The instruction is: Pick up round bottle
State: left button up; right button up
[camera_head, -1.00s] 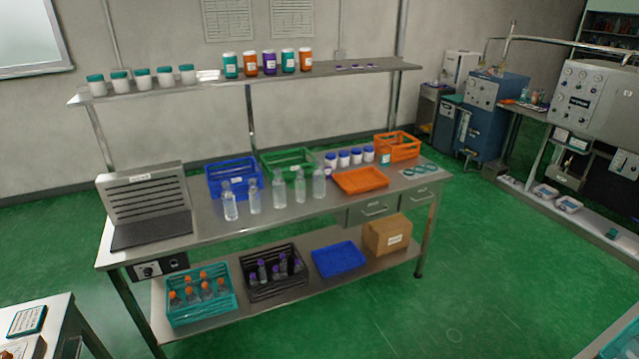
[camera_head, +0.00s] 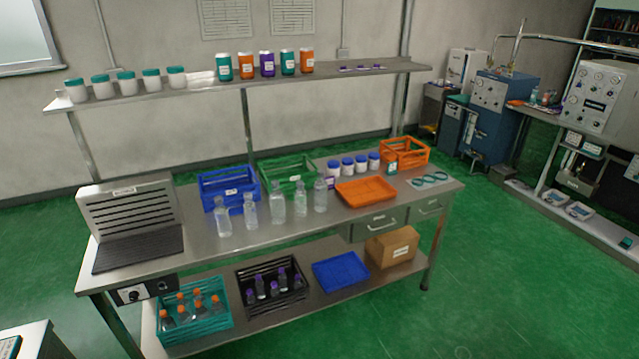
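Several clear bottles stand upright in a row on the steel workbench (camera_head: 215,262), in front of the blue and green crates. They include a leftmost bottle (camera_head: 223,217), a second bottle (camera_head: 250,210), a middle bottle (camera_head: 277,205), a fourth bottle (camera_head: 300,200) and a rightmost bottle (camera_head: 320,196). From here I cannot tell which of them is the round one. Purple-capped bottles (camera_head: 261,289) stand in a black crate on the lower shelf, and orange-capped bottles (camera_head: 184,313) in a teal crate. Neither of my grippers is in view.
A blue crate (camera_head: 230,190), green crate (camera_head: 288,171), orange tray (camera_head: 366,190), orange crate (camera_head: 405,151) and white jars (camera_head: 348,167) share the bench. Green floor (camera_head: 510,270) is open in front and right.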

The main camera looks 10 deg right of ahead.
aim_at(321, 186)
jog(key=i+l, duration=0.3)
jog(key=i, duration=0.25)
jog(key=i+l, duration=0.3)
jog(key=i, duration=0.2)
jog(key=i+l, duration=0.3)
jog(key=i, duration=0.25)
